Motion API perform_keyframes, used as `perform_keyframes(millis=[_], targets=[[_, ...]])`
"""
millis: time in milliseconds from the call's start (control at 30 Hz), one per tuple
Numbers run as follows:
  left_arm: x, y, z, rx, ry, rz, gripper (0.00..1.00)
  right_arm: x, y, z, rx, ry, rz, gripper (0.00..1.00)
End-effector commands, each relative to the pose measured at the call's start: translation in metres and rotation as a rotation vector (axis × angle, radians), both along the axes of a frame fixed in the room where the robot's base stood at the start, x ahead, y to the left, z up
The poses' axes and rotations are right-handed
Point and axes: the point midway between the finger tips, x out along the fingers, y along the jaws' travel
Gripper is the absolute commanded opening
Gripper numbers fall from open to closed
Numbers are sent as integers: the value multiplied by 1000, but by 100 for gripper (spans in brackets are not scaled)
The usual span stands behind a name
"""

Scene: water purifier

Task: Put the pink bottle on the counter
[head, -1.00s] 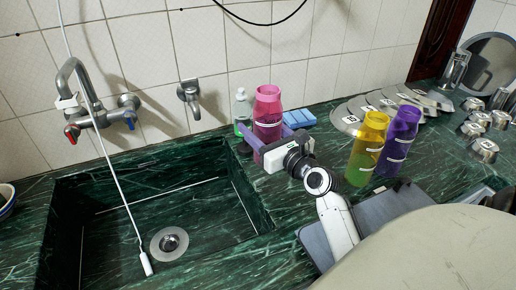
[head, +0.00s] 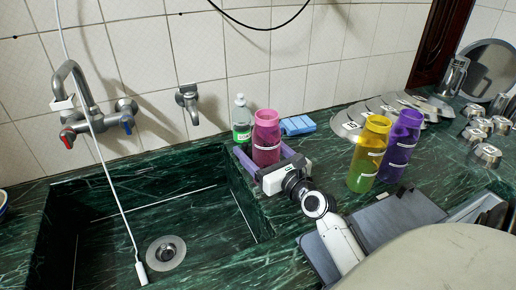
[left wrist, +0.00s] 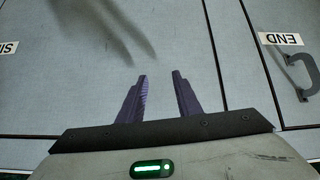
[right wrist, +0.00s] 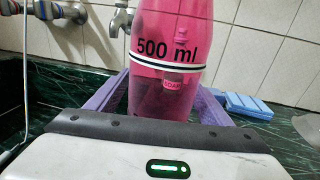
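The pink bottle (head: 266,135) stands upright at the back of the counter (head: 328,152), just right of the sink. My right gripper (head: 268,160) is low around it, one purple finger on each side, and looks shut on it. In the right wrist view, the pink bottle (right wrist: 172,55) with its "500 ml" mark fills the space between the fingers (right wrist: 165,98). Its base is hidden, so I cannot tell whether it touches the counter. My left gripper (left wrist: 162,98) is empty, its fingers apart, over a grey panelled surface; it is not visible in the head view.
The sink (head: 110,225) opens on the left. A soap bottle (head: 241,118) stands behind the pink bottle and a blue sponge (head: 297,125) lies to its right. Yellow (head: 366,155) and purple (head: 401,147) bottles stand further right. Clear counter lies between the sponge and the yellow bottle.

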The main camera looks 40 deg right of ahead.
Motion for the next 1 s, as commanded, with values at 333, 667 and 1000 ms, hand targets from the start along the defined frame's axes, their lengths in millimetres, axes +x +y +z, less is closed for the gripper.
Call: perform_keyframes(millis=[333,667,1000], targets=[[0,-1,1,-1,0,0,31,-7,1,1,0,2,0,74],[-3,-1,-7,-1,6,-1,31,-73,11,-1,-2,3,0,74],[-1,-3,-9,-1,1,-4,31,-116,18,2,1,0,1,74]])
